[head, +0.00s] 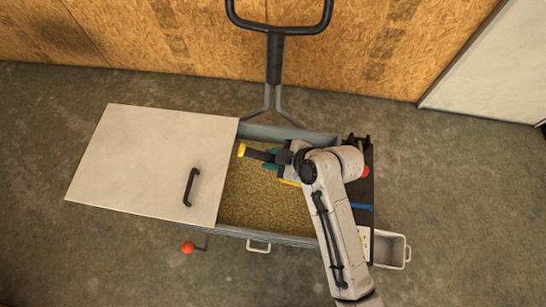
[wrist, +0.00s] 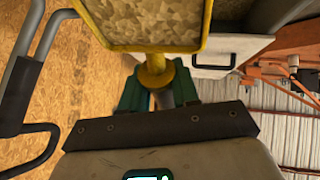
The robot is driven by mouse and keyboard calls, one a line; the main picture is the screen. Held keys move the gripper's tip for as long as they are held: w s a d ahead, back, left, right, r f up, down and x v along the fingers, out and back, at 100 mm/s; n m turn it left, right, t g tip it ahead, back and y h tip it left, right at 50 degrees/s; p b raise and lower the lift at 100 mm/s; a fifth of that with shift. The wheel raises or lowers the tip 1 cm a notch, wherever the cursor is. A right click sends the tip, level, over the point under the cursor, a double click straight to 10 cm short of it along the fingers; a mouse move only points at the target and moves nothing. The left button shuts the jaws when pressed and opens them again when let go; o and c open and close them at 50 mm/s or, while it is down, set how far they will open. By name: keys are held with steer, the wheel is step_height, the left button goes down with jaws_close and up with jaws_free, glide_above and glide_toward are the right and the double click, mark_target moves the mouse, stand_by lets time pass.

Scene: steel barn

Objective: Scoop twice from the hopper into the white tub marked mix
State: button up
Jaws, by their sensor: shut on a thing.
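The hopper (head: 262,241) stands in the head view, its right part open over tan grain (head: 255,195). A pale tub (head: 391,248) with a side handle is at the lower right of the hopper; its inside looks empty and no marking is readable. My gripper (head: 272,156) is above the open grain, its green fingers shut on a scoop. In the wrist view the fingers (wrist: 158,95) close around the scoop's handle. The scoop's yellow-rimmed pan (wrist: 157,47) shows grain-like pieces inside.
A pale lid (head: 140,160) with a black handle covers the hopper's left part. A black push bar (head: 275,60) rises behind. A red-orange knob (head: 188,247) sticks out in front. A dark shelf (head: 361,190) with a blue item (head: 361,206) lies right of the hopper, partly behind my arm.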

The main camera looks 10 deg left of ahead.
steer(key=shift+r+p, duration=1.85)
steer(key=shift+r, duration=0.65)
